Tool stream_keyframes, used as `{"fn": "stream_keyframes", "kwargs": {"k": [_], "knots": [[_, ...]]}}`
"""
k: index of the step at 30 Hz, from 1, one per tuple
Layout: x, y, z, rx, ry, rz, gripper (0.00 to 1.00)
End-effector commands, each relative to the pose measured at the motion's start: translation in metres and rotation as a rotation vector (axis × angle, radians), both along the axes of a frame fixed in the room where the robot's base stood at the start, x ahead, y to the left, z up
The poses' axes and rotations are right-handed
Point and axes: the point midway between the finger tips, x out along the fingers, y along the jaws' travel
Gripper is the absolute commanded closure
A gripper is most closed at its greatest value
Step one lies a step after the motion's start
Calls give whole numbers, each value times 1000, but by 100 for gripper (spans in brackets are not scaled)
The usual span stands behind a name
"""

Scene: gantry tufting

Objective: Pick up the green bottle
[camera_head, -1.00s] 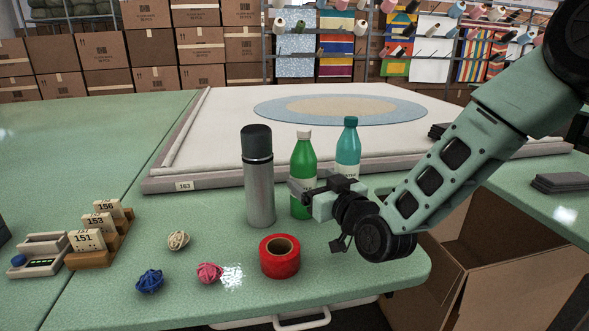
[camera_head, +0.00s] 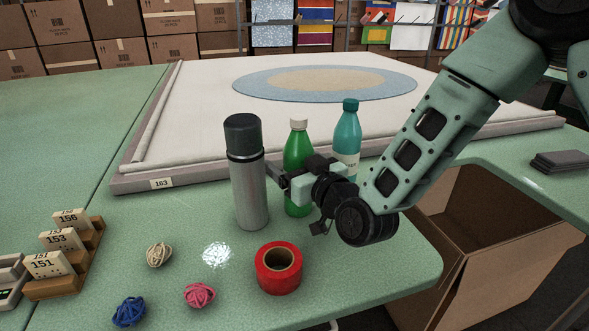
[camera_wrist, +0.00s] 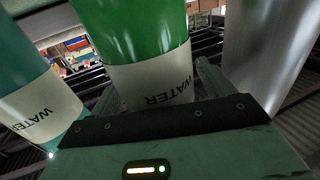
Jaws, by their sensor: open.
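The green bottle (camera_head: 297,150) stands upright on the green table, white-capped, between a grey flask and a teal bottle. My gripper (camera_head: 284,183) is at its lower body in the head view and covers part of it. In the wrist view the green bottle (camera_wrist: 140,40) with its "WATER" label fills the middle, directly ahead of my gripper (camera_wrist: 155,90). The jaws are open, with one finger visible to the right of the label. I cannot tell whether either finger touches the bottle.
The teal bottle (camera_head: 347,130) stands on the right. A red tape roll (camera_head: 279,268) and yarn balls lie in front. An open carton (camera_head: 480,262) is at right.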

Motion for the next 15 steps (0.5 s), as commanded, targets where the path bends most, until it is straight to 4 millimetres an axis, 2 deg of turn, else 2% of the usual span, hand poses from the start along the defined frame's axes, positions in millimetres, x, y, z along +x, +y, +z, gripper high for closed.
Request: {"fn": "stream_keyframes", "kwargs": {"k": [3,10,15], "knots": [[0,0,0,0,0,0,19],[0,0,0,0,0,0,83],[0,0,1,2,-3,0,85]]}}
